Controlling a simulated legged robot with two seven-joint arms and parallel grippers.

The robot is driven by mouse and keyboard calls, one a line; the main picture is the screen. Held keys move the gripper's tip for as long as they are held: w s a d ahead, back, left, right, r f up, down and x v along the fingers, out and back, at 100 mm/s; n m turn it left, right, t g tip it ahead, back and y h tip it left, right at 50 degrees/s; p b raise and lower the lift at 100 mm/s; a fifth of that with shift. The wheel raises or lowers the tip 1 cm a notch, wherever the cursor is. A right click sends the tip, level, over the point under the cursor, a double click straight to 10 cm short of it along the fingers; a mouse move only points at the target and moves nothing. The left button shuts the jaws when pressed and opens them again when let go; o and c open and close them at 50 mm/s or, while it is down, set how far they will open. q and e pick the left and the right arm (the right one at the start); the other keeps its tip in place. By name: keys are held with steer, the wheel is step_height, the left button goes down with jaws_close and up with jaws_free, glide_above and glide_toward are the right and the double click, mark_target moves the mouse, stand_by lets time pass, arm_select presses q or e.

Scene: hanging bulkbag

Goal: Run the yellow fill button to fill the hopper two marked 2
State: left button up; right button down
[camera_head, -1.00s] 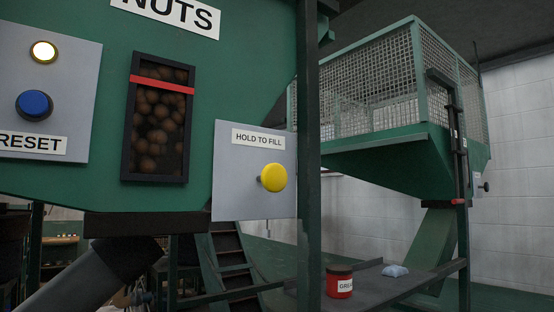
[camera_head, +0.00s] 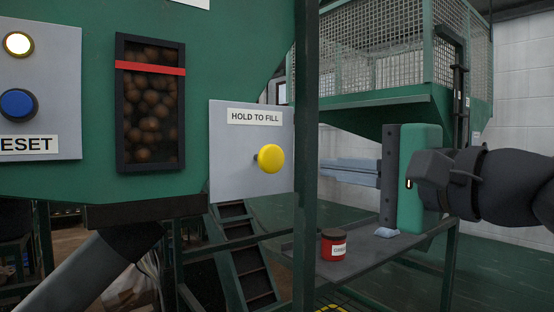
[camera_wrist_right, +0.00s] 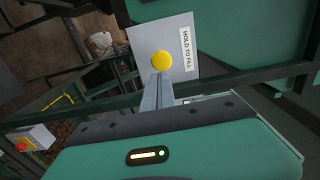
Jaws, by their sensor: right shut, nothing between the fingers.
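The yellow fill button (camera_head: 270,158) sticks out of a grey panel (camera_head: 228,178) labelled HOLD TO FILL, on the right of a green hopper (camera_head: 60,185). The hopper's window (camera_head: 150,132) shows brown nuts, some reaching above its red line (camera_head: 150,68). No mark 2 is visible. My right gripper (camera_head: 322,172) is shut and empty, to the right of the button, its fingertips beside a green post. In the right wrist view, the closed fingers (camera_wrist_right: 160,80) point at the button (camera_wrist_right: 162,62), tips just below it in the picture; contact cannot be told. My left gripper is not in view.
The dark green post (camera_head: 306,220) stands between the panel and my right arm. A shelf (camera_head: 365,262) below holds a red can (camera_head: 333,245). A blue RESET button (camera_head: 18,106) and a lit lamp (camera_head: 18,44) are at left. A mesh cage (camera_head: 370,55) is behind.

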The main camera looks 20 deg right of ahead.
steer(key=p, duration=0.5)
glide_toward(274, 160)
steer(key=p+x, duration=0.3)
steer(key=x, duration=0.4)
steer(key=shift+s+a, duration=0.1)
steer(key=shift+w+a, duration=0.2)
steer(key=shift+a, duration=0.05)
steer(key=shift+s+d, duration=0.25)
steer(key=shift+d, duration=0.15)
steer(key=x, duration=0.3)
steer(key=shift+d, duration=0.15)
steer(key=shift+w, duration=0.25)
steer(key=shift+s, duration=0.15)
stand_by(4.9)
